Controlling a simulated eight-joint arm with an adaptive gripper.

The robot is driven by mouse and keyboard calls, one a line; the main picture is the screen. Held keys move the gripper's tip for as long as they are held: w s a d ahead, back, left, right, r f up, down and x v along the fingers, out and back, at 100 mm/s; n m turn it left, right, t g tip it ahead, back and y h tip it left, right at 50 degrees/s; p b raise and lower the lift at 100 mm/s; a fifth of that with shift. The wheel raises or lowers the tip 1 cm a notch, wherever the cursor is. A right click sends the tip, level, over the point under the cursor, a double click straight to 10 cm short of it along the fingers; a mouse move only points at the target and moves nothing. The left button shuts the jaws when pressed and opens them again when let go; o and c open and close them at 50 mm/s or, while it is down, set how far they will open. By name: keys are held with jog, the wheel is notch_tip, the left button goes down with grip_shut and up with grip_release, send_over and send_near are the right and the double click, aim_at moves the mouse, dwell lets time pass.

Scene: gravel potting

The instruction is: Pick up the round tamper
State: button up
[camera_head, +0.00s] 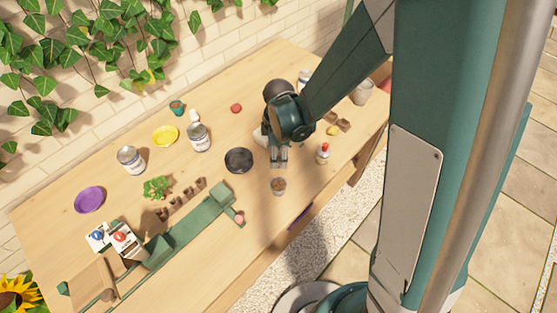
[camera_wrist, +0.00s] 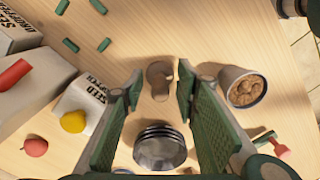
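A small brown object that looks like the round tamper (camera_wrist: 159,80) shows in the wrist view, between and beyond my fingertips, on the wooden table. It has a rounded head and a narrower part. In the head view it is hidden, likely behind my gripper (camera_head: 279,162). In the wrist view my gripper (camera_wrist: 158,90) is open, with its green-padded fingers on either side of the brown object. A gap shows on both sides, and no contact is visible.
A gravel-filled cup (camera_wrist: 244,88) stands right of the fingers. A dark round dish (camera_head: 238,160) lies left of my gripper. A red-capped bottle (camera_head: 322,154) stands to the right.

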aim_at(279, 153)
dwell(0.3)
grip_shut()
jog(key=shift+r, duration=0.15)
jog(key=shift+r+p, duration=0.75)
jog(key=shift+r, duration=4.15)
